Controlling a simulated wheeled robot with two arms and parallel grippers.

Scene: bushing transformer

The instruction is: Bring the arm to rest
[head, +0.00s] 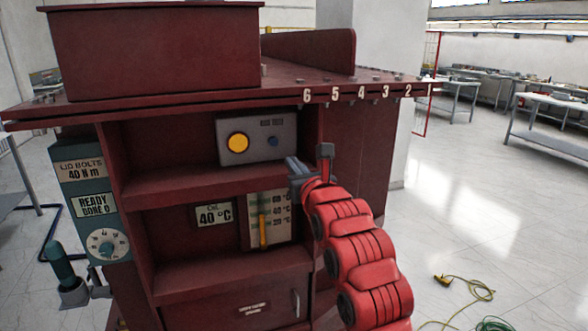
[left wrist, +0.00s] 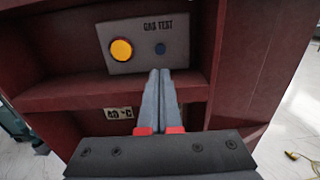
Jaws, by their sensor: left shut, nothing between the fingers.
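My left gripper (head: 292,163) is at the end of a red segmented arm, in front of the dark red transformer cabinet (head: 220,275). In the left wrist view its two grey fingers (left wrist: 160,75) lie together, with nothing between them. They point toward the grey gas test panel (left wrist: 175,58), just below it in the picture. In the head view the panel (head: 270,150), with a yellow round button and a small blue one, is to the left of and above the gripper. I cannot tell if the fingertips touch the cabinet. My right gripper is not in view.
Below are an oil 40 °C label (head: 213,215) and a temperature gauge (head: 265,222). A teal lid bolts unit (head: 92,205) with a dial is at left. Numbers mark the top plate's edge. A green-yellow cable (head: 470,290) lies on open floor at right.

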